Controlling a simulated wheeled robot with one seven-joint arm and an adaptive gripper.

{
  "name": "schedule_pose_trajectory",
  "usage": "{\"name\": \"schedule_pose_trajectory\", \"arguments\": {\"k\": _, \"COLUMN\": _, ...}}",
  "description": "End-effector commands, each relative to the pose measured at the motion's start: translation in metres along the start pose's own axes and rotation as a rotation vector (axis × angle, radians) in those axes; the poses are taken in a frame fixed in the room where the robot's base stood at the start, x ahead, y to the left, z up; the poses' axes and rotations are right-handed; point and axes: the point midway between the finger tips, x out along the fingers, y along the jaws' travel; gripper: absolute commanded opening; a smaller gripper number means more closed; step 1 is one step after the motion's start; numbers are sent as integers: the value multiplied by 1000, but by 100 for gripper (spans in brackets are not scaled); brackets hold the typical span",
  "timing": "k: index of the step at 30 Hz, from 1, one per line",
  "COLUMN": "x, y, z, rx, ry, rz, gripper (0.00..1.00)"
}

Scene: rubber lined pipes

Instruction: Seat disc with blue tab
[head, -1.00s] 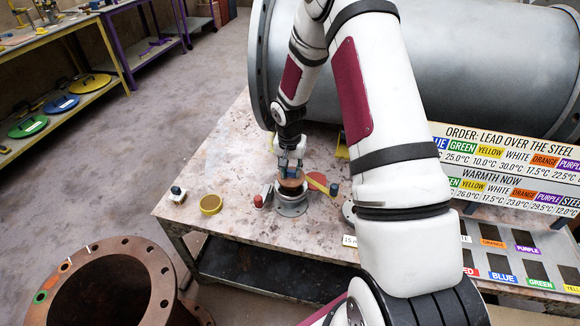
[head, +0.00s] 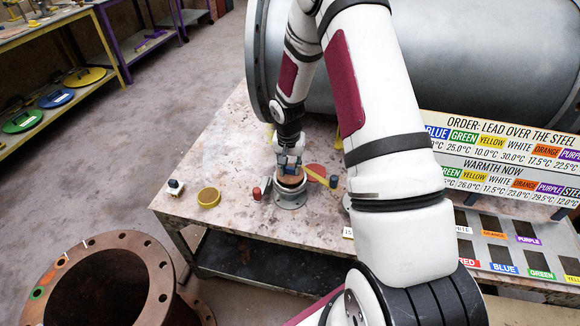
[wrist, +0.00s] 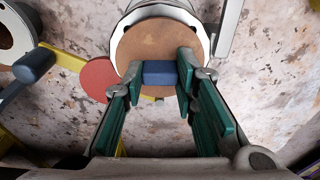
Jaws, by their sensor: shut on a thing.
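My gripper (head: 290,165) is shut on the blue tab (wrist: 160,73) of a brown disc (wrist: 137,45). The tab is between its green-padded fingers in the wrist view. The disc (head: 291,181) is at the open top of a short grey flanged pipe stub (head: 291,198) on the table. In the wrist view, the pale rim of the stub (wrist: 124,22) shows beyond the disc's far edge, and the disc looks offset toward me. I cannot tell whether the disc rests on the stub or is just above it. The fingers hide part of its near side.
A red disc (head: 315,170) and a yellow bar (head: 317,177) lie close right of the stub. A red-topped piece (head: 257,193) stands left of it, with a yellow round piece (head: 208,198) farther left. A large grey pipe (head: 420,60) blocks the back.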

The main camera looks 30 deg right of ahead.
Motion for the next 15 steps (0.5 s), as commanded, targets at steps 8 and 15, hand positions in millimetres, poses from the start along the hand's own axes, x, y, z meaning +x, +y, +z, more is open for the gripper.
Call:
{"name": "schedule_pose_trajectory", "arguments": {"k": 8, "x": 3, "y": 0, "z": 0, "rx": 0, "ry": 0, "rz": 0, "gripper": 0}}
{"name": "schedule_pose_trajectory", "arguments": {"k": 15, "x": 7, "y": 0, "z": 0, "rx": 0, "ry": 1, "rz": 0, "gripper": 0}}
